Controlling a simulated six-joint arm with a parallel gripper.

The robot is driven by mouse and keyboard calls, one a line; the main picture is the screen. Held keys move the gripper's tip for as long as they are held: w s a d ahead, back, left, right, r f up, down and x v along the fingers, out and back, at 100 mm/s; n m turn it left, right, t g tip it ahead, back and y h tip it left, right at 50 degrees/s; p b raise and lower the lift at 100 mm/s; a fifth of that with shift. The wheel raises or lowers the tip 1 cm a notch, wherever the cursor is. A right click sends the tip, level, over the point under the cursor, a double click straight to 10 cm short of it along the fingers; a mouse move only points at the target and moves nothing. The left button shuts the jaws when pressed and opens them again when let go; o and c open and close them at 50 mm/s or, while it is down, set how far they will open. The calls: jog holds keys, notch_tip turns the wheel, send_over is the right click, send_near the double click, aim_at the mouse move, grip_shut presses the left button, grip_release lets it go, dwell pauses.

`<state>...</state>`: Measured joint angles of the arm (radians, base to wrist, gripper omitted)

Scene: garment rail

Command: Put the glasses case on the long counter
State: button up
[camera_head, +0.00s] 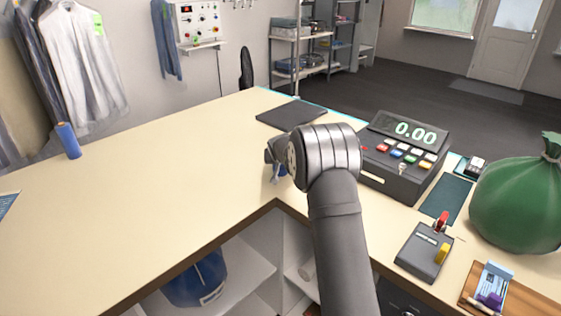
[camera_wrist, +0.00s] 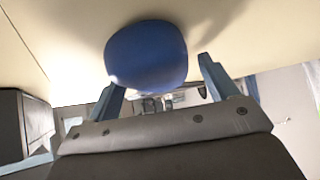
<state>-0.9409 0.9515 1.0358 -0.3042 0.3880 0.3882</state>
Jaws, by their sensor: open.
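A smooth, rounded blue object (camera_wrist: 146,55), which looks like the glasses case, sits against the cream counter surface in the wrist view. My gripper (camera_wrist: 160,76) is open, with one blue-grey finger on each side of it and a visible gap at the right finger. In the head view my gripper (camera_head: 277,174) is low over the long counter (camera_head: 150,190), near its inner corner. Only a sliver of blue (camera_head: 284,170) shows there; my arm hides the rest. Whether the fingers touch the object cannot be told.
A cash register (camera_head: 403,160) stands just right of my arm, and a dark flat pad (camera_head: 291,114) lies behind. A card terminal (camera_head: 424,252) and a green sack (camera_head: 520,205) are at right. A blue cylinder (camera_head: 68,141) stands at far left. The left counter is mostly clear.

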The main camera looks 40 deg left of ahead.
jog(key=shift+r, duration=0.2)
jog(key=v, duration=1.2)
jog(key=shift+f, duration=0.1)
jog(key=x, duration=1.2)
jog(key=shift+f, duration=0.2)
notch_tip(320, 180, up, 3)
jog(key=shift+f, duration=0.15)
jog(key=shift+r, duration=0.4)
jog(key=shift+f, duration=0.1)
